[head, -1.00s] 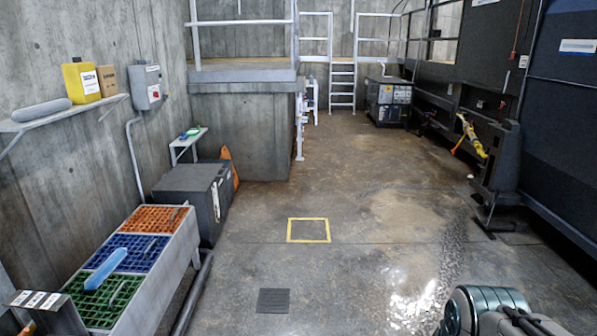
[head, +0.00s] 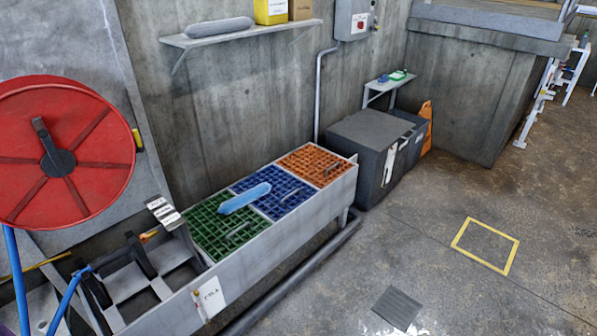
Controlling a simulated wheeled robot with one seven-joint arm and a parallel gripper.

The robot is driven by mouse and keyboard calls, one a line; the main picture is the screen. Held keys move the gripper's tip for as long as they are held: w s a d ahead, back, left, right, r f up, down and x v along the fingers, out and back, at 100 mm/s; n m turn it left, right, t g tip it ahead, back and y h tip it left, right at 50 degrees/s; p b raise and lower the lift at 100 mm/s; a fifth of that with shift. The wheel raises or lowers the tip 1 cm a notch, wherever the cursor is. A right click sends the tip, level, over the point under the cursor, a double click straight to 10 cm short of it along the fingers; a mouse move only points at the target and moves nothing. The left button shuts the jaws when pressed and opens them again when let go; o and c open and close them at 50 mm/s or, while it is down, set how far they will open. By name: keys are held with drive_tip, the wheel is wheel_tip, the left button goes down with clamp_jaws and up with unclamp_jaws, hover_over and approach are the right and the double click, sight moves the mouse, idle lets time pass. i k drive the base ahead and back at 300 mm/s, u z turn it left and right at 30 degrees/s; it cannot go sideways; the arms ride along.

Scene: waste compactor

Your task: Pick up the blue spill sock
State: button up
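The blue spill sock (head: 245,198) is a light blue rounded tube in the head view. It lies across the green grate (head: 212,232) and the blue grate (head: 282,203) of a long grey metal trough (head: 283,229) along the left wall. Its right end points up and away toward the back. Nothing covers it. My gripper is not in view now.
A grey sock-like roll (head: 218,27) lies on the wall shelf (head: 240,36). A red hose reel (head: 62,152) stands at the left. A dark grey box (head: 372,150) stands beyond the orange grate (head: 316,164).

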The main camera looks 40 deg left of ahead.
sight(228, 207)
drive_tip(key=u, duration=0.4)
drive_tip(key=i, duration=1.55)
drive_tip(key=u, duration=1.6)
drive_tip(key=i, duration=0.95)
drive_tip(key=u, duration=1.05)
drive_tip(key=i, duration=0.6)
drive_tip(key=u, duration=0.3)
